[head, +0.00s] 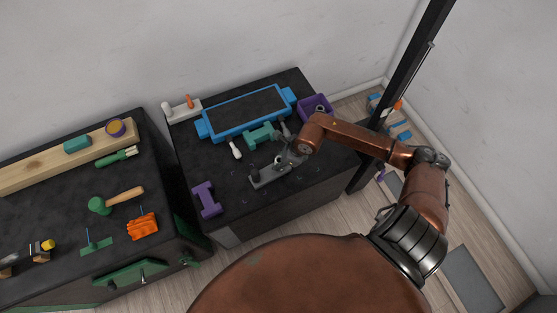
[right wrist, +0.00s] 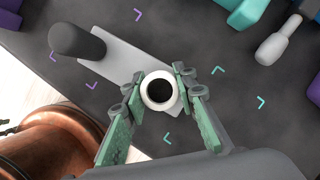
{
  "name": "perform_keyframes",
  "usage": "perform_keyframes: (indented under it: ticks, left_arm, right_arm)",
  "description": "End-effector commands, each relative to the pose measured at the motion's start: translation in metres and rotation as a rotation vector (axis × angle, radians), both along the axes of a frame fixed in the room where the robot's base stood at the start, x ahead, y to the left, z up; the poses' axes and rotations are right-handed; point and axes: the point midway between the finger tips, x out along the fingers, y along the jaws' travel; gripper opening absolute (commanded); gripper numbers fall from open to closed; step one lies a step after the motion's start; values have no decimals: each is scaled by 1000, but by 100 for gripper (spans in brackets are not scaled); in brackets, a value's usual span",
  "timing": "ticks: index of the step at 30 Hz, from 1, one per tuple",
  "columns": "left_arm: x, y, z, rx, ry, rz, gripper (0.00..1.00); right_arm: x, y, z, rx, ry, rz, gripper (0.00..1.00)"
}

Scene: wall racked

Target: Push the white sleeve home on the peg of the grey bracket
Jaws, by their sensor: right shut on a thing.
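The grey bracket (head: 268,177) lies on the black bench top, just below my right gripper (head: 288,158) in the head view. In the right wrist view the bracket's pale flat plate (right wrist: 128,58) runs diagonally, with a dark upright post (right wrist: 78,42) at its upper left end. The white sleeve (right wrist: 147,98) appears as a ring seen from above, over the plate's other end. My right gripper (right wrist: 158,92) is shut on it, one finger on each side. The sleeve's middle is black, so I cannot tell whether a peg is inside. My left gripper is not in view.
A teal part (head: 260,135), a white-handled tool (head: 236,150) and a blue-framed tray (head: 247,113) lie behind the bracket. A purple part (head: 207,199) lies left and a purple bin (head: 314,107) stands at the back right. Bench top between bracket and purple part is clear.

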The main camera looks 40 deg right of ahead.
Motion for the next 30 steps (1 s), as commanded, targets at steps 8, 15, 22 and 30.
perform_keyframes:
  ticks: [8,15,22,30]
  left_arm:
    - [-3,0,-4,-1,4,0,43]
    - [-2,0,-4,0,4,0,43]
    - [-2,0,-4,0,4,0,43]
    - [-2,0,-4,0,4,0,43]
  right_arm:
    - [0,0,-8,-1,1,0,6]
    - [0,0,-8,-1,1,0,6]
    - [0,0,-8,-1,1,0,40]
    - [0,0,-7,-1,1,0,46]
